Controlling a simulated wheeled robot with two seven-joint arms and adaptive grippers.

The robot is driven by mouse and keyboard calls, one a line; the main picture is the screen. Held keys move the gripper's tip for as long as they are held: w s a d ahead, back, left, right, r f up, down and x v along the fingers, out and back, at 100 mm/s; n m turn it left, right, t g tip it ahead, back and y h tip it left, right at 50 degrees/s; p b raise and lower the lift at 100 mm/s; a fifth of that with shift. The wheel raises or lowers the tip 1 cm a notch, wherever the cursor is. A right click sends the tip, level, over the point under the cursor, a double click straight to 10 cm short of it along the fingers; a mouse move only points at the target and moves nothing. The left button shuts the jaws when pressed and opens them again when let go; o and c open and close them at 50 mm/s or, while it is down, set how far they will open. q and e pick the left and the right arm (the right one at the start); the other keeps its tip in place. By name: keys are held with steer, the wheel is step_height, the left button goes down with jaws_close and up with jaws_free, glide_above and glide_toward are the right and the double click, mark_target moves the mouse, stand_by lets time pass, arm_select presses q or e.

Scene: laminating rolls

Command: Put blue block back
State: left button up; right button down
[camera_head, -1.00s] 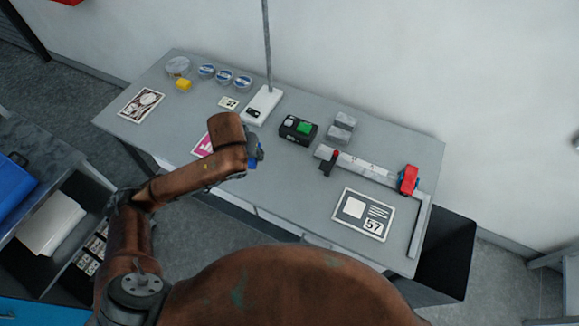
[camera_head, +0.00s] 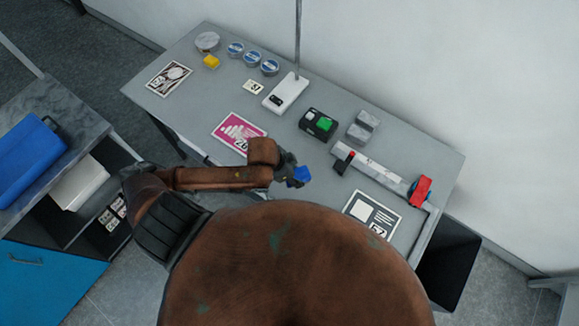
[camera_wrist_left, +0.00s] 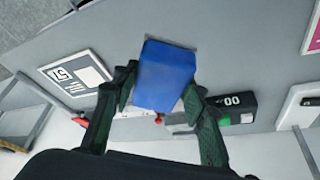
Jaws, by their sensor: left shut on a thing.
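The blue block (camera_head: 299,176) is held by my left gripper (camera_head: 289,172), above the table near its front edge in the head view. In the left wrist view the blue block (camera_wrist_left: 164,76) sits between the two dark fingers of the left gripper (camera_wrist_left: 158,98), which are shut on it from both sides. The grey table (camera_head: 300,150) lies below. My right gripper is in neither view.
A black device with a green block (camera_head: 320,124) stands beyond the gripper. Grey blocks (camera_head: 363,127) and a ruler fixture with a red part (camera_head: 421,190) lie to the right. A pink card (camera_head: 238,131) lies left; a dark-framed card (camera_head: 372,217) lies right.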

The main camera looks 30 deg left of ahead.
arm_select(q)
steer(key=s+m, duration=0.2)
steer(key=s, duration=0.2)
steer(key=shift+g+h, duration=0.3)
steer(key=w+a+f, duration=0.2)
steer(key=w+f, duration=0.1)
steer(key=w+a+f, duration=0.2)
steer(key=w+f, duration=0.1)
steer(key=w+a+f, duration=0.2)
steer(key=w+f, duration=0.1)
steer(key=w, duration=0.1)
steer(key=shift+a+f, duration=0.4)
steer(key=shift+w+a+f, duration=0.2)
steer(key=shift+w+f, duration=0.15)
steer(key=shift+f, duration=0.1)
steer(key=shift+f+p, duration=0.3)
steer(key=shift+f, duration=1.2)
steer(key=shift+f, duration=0.1)
steer(key=o, duration=1)
steer(key=v, duration=1.2)
